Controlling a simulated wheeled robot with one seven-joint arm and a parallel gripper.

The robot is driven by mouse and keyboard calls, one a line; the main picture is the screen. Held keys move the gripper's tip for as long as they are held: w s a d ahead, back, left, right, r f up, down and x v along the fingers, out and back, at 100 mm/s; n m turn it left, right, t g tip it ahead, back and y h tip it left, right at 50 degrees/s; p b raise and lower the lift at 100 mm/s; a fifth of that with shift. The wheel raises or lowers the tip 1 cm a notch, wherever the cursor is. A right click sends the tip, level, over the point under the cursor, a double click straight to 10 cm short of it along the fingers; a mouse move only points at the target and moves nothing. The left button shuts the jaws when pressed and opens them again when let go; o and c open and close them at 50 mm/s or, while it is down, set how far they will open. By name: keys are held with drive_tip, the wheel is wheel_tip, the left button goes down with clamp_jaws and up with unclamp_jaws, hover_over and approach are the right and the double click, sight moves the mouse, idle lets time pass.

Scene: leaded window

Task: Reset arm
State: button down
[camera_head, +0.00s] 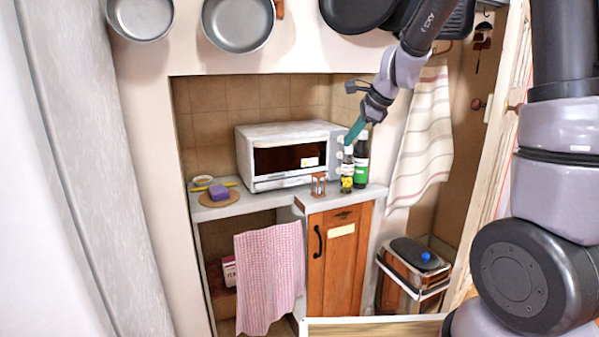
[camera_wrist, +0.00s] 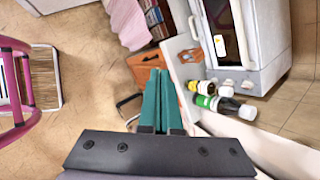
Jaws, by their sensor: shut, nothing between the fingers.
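My gripper (camera_head: 354,131) has teal fingers and hangs in the air in front of the right side of the white microwave (camera_head: 262,138). In the wrist view the two teal fingers (camera_wrist: 160,80) lie together, shut, with nothing between them. Two bottles stand on the counter just below my gripper in the head view: a dark one with a green label (camera_head: 361,165) and one with a yellow label (camera_head: 347,180). The fingers appear close to the bottle tops, but I cannot tell the exact distance. My arm reaches down from the upper right.
An hourglass (camera_head: 318,184) stands before the microwave. A purple sponge (camera_head: 218,191) lies at the counter's left. Pans (camera_head: 238,22) hang above. A striped towel (camera_head: 424,140) hangs to the right, and a pink checked cloth (camera_head: 268,275) hangs below the counter. A bin (camera_head: 410,270) stands at lower right.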

drive_tip(key=s+d+r+n+h, duration=0.1)
drive_tip(key=s+d+r+n, duration=0.2)
drive_tip(key=s, duration=0.5)
drive_tip(key=s+d+r+n+t+h, duration=0.1)
drive_tip(key=s+d+r+n, duration=0.3)
drive_tip(key=s, duration=0.5)
drive_tip(key=s+d+r+n+t, duration=0.1)
drive_tip(key=s+d+r+n, duration=0.2)
drive_tip(key=s+n, duration=0.3)
drive_tip(key=s+r, duration=0.1)
drive_tip(key=s, duration=0.2)
drive_tip(key=shift+d+r+n+h, duration=0.15)
drive_tip(key=shift+d+n+h, duration=0.15)
drive_tip(key=shift+n+h, duration=0.1)
drive_tip(key=shift+s, duration=0.1)
